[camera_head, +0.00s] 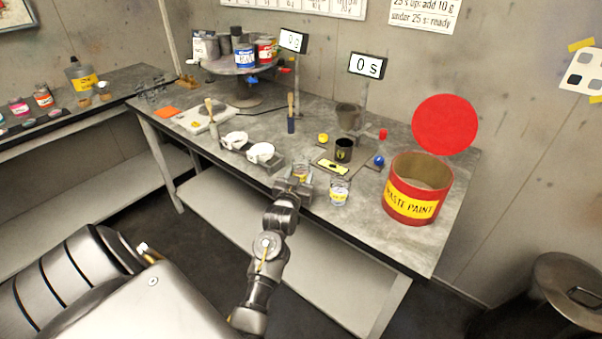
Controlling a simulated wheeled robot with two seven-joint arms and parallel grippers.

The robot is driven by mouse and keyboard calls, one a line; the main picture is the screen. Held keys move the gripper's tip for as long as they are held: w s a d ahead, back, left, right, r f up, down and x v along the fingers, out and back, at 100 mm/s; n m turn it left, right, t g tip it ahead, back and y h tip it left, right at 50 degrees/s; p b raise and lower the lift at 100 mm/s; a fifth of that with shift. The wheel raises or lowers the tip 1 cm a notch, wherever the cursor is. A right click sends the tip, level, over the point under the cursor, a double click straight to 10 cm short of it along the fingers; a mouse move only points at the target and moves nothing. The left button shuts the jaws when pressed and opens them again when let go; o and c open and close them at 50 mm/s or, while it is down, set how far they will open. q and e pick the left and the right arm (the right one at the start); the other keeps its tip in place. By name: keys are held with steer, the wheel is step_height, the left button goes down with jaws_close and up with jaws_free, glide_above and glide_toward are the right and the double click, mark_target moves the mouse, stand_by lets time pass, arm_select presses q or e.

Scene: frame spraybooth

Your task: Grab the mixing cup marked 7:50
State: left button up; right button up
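The other cup (339,191) stands apart, to the right of the gripper. The marks on both cups are too small to read, so I cannot tell which one says 7:50.
A red waste paint bucket (410,203) stands to the right of the cups. A turntable (238,70) of paint cans is farther back.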

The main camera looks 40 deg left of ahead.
mark_target(298, 169)
arm_select(q)
steer(key=shift+c, duration=1.4)
steer(key=shift+r, duration=0.15)
steer(key=shift+r, duration=0.25)
step_height(298, 169, up, 2)
steer(key=shift+r+b, duration=0.2)
steer(key=shift+b, duration=0.3)
steer(key=s+d+r, duration=0.4)
steer(key=s+r, duration=0.5)
steer(key=s, duration=0.4)
steer(key=shift+s+r+b, duration=0.25)
steer(key=shift+r+b, duration=0.1)
steer(key=shift+r, duration=0.05)
